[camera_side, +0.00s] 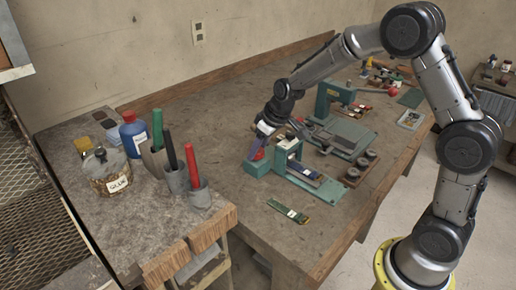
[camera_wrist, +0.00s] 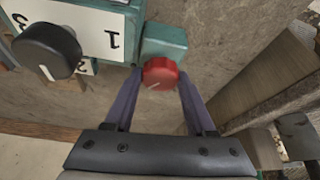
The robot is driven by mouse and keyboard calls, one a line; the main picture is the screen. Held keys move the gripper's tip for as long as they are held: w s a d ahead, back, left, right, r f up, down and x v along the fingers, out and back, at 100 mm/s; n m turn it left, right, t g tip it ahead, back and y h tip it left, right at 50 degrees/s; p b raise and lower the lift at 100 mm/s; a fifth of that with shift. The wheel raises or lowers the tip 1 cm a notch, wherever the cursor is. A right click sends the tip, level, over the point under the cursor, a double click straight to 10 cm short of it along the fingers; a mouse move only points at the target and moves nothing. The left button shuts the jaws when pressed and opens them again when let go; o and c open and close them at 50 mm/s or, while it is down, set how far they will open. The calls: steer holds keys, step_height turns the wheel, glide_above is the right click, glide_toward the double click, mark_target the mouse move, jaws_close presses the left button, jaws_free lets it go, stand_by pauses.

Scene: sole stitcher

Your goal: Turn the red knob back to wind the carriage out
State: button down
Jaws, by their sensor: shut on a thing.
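In the side view the knob (camera_side: 259,154) is partly hidden by my gripper, which comes down from above onto the small teal machine (camera_side: 287,153). A long blue part (camera_side: 305,171) lies on a bed to the right of that machine; I cannot tell if this is the carriage.
A black knob (camera_wrist: 47,51) over a white numbered plate (camera_wrist: 107,37) stands close left of the knob. A green strip (camera_side: 288,214) lies in front on the workbench. A larger teal machine (camera_side: 337,125) stands behind. Pots, a glue jar (camera_side: 112,174) and a blue bottle (camera_side: 134,135) are at left.

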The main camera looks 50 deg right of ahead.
steer(key=n+y, duration=0.1)
steer(key=n, duration=0.2)
steer(key=n+g+y, duration=0.1)
steer(key=n, duration=0.2)
steer(key=shift+w+d, duration=0.1)
steer(key=shift+d, duration=0.1)
steer(key=n+g, duration=0.1)
steer(key=n, duration=0.2)
steer(key=n+g+y, duration=0.1)
steer(key=n, duration=0.2)
steer(key=shift+w+d+n+y, duration=0.1)
steer(key=shift+w+n+y, duration=0.05)
steer(key=shift+n+y, duration=0.15)
steer(key=n+g, duration=0.1)
steer(key=n, duration=0.2)
steer(key=n+g, duration=0.1)
steer(key=n, duration=0.2)
steer(key=shift+w+n+g, duration=0.15)
steer(key=shift+n+g, duration=0.15)
steer(key=n+g, duration=0.1)
steer(key=n, duration=0.2)
steer(key=n+g+h, duration=0.1)
steer(key=n, duration=0.2)
steer(key=shift+w, duration=0.15)
steer(key=shift+c, duration=1.2)
jaws_free()
